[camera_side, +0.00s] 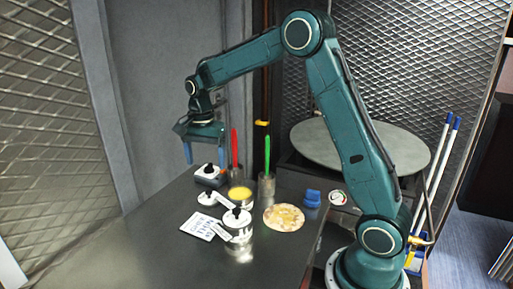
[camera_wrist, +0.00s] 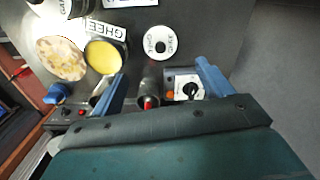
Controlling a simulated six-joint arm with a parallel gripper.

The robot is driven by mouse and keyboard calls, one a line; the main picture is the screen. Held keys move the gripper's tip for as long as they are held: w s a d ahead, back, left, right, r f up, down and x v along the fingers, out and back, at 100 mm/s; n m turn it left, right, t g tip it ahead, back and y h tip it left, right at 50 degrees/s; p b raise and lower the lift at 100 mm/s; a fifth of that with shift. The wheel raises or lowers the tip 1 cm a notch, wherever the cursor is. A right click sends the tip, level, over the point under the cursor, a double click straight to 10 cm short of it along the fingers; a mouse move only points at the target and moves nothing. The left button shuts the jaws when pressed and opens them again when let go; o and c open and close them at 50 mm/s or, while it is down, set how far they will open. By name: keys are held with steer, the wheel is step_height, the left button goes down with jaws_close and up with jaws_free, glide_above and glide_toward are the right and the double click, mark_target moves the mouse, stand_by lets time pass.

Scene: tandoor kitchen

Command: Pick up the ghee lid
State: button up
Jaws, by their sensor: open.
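The ghee lid (camera_wrist: 152,50) is a white disc with dark GHEE lettering and a dark centre, lying flat on the table. In the side view the lid (camera_side: 207,199) lies left of the open ghee pot (camera_side: 240,193), which holds yellow ghee. The pot (camera_wrist: 104,55) shows left of the lid in the wrist view.
A dial box (camera_side: 210,174), a red-handled holder (camera_side: 235,170) and a green-handled holder (camera_side: 267,185) stand along the back. A lidded canister (camera_side: 238,238), flatbread (camera_side: 284,217), printed card (camera_side: 203,226) and blue object (camera_side: 312,198) surround the pot. The table's left front is clear.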

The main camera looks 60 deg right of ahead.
mark_target(209, 190)
steer(key=shift+f, duration=3.15)
steer(key=shift+f, duration=2.55)
steer(key=c, duration=0.7)
steer(key=shift+r, duration=0.15)
steer(key=shift+c, duration=0.2)
step_height(209, 190, up, 20)
steer(key=shift+f, duration=0.25)
